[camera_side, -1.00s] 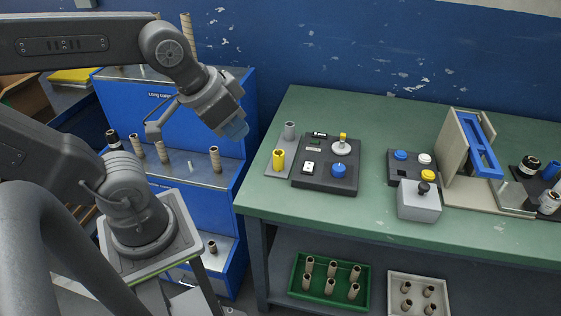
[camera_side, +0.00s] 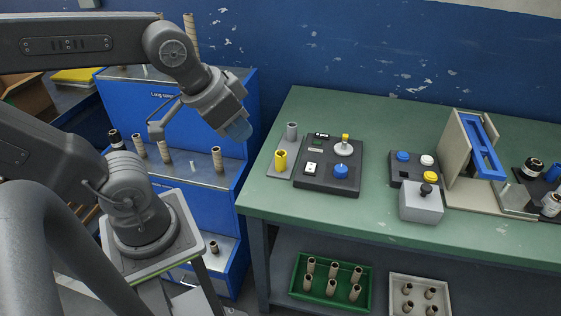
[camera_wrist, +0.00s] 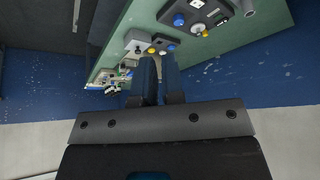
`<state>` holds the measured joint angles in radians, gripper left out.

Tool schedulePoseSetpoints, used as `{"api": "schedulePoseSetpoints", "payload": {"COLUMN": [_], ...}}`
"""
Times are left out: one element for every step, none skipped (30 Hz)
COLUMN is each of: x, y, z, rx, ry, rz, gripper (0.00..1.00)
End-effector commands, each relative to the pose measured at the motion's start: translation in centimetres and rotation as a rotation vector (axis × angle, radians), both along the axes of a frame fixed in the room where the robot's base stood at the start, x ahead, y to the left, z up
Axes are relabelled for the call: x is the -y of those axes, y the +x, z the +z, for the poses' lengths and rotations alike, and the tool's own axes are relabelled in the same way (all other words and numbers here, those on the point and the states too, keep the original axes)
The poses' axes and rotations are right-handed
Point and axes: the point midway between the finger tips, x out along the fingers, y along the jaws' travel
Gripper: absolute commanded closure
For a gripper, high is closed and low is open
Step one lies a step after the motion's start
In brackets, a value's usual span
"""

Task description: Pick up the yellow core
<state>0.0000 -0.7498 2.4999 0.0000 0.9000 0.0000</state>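The yellow core (camera_side: 281,160) is a short, hollow cylinder. In the side view it stands upright on a small grey plate (camera_side: 276,172) at the left end of the green bench. A grey core (camera_side: 291,131) stands behind it on the same plate. The grey core shows in the wrist view (camera_wrist: 248,7) at the top right; the yellow core is not clearly visible there. My gripper (camera_side: 239,129) hangs in the air to the left of and above the bench, apart from both cores. In the wrist view its two blue fingers (camera_wrist: 160,75) are close together, and their opening is unclear.
Right of the cores is a black control panel (camera_side: 327,165) with a blue knob and a white knob. Farther right are a grey button box (camera_side: 420,199) and a beige stand (camera_side: 466,150). A blue rack (camera_side: 170,125) with tall tubes is behind my arm. Bare bench lies behind the panels.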

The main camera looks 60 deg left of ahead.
Motion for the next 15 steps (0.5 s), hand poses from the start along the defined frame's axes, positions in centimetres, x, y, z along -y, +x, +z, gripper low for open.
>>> {"api": "schedulePoseSetpoints", "payload": {"x": [0.00, 0.00, 0.00, 0.00, 0.00, 0.00, 0.00, 0.00, 0.00, 0.00, 0.00, 0.00, 0.00, 0.00, 0.00], "y": [0.00, 0.00, 0.00, 0.00, 0.00, 0.00, 0.00, 0.00, 0.00, 0.00, 0.00, 0.00, 0.00, 0.00, 0.00], "z": [0.00, 0.00, 0.00, 0.00, 0.00, 0.00, 0.00, 0.00, 0.00, 0.00, 0.00, 0.00, 0.00, 0.00, 0.00], "rx": [0.000, 0.000, 0.000, 0.000, 0.000, 0.000, 0.000, 0.000, 0.000, 0.000, 0.000, 0.000, 0.000, 0.000, 0.000], "ry": [0.000, 0.000, 0.000, 0.000, 0.000, 0.000, 0.000, 0.000, 0.000, 0.000, 0.000, 0.000, 0.000, 0.000, 0.000], "rz": [0.000, 0.000, 0.000, 0.000, 0.000, 0.000, 0.000, 0.000, 0.000, 0.000, 0.000, 0.000, 0.000, 0.000, 0.000], "gripper": [0.87, 0.84, 0.80, 0.77, 0.74, 0.70, 0.67, 0.65, 0.61, 0.58, 0.55, 0.51, 0.48, 0.45, 0.42]}}
